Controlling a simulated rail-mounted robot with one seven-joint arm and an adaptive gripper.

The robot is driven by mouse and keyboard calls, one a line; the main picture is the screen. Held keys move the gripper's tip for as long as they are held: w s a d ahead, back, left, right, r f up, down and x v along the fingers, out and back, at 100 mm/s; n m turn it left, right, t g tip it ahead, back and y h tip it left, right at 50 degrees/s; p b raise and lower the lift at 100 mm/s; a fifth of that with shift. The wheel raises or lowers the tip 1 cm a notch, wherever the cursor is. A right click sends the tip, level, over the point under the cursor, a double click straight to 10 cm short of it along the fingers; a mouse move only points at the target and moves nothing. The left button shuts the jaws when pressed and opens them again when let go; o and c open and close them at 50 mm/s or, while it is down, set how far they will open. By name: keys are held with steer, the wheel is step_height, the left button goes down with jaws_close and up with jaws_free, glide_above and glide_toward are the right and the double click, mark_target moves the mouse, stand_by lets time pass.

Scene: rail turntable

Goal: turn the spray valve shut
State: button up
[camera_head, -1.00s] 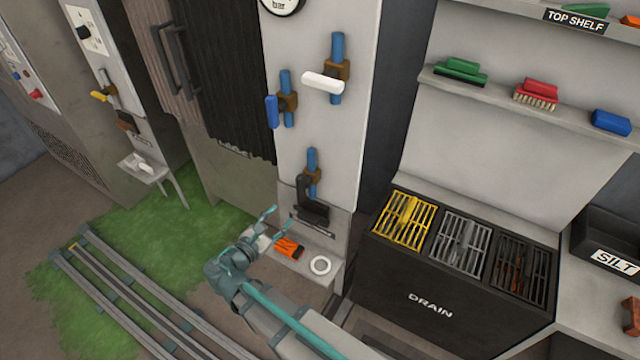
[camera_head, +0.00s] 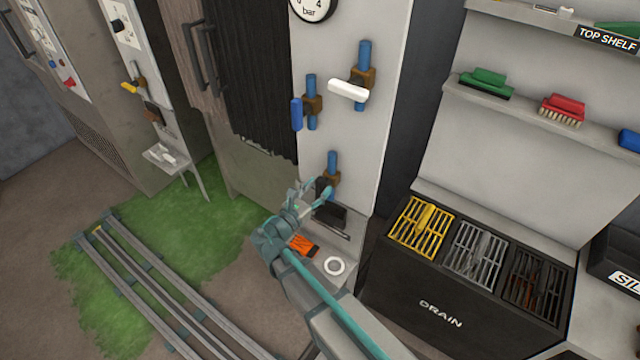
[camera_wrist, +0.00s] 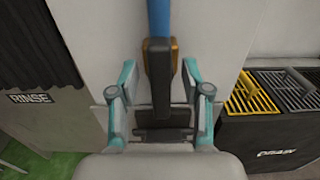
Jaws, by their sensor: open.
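Three valves sit on blue pipes on the pale panel. No label tells which is the spray valve. The lowest has a brown body (camera_head: 332,179) and a black lever (camera_wrist: 160,88). In the wrist view this lever hangs down in line with its blue pipe (camera_wrist: 159,18). My gripper (camera_head: 315,190) is open at this valve, with one teal finger on each side of the lever and a gap to each. In the head view my fingers partly hide the lever. Above, a white lever (camera_head: 348,90) points sideways and a blue lever (camera_head: 297,114) hangs upright.
A dark block (camera_head: 331,214) sits under the lowest valve. An orange item (camera_head: 303,245) and a white ring (camera_head: 334,266) lie on the ledge below. The black drain bin (camera_head: 440,300) stands to the right, the dark curtain (camera_head: 245,85) to the left.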

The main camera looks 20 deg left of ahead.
steer(key=shift+w+d, duration=0.2)
steer(key=shift+w, duration=0.5)
steer(key=shift+c, duration=0.3)
jaws_close()
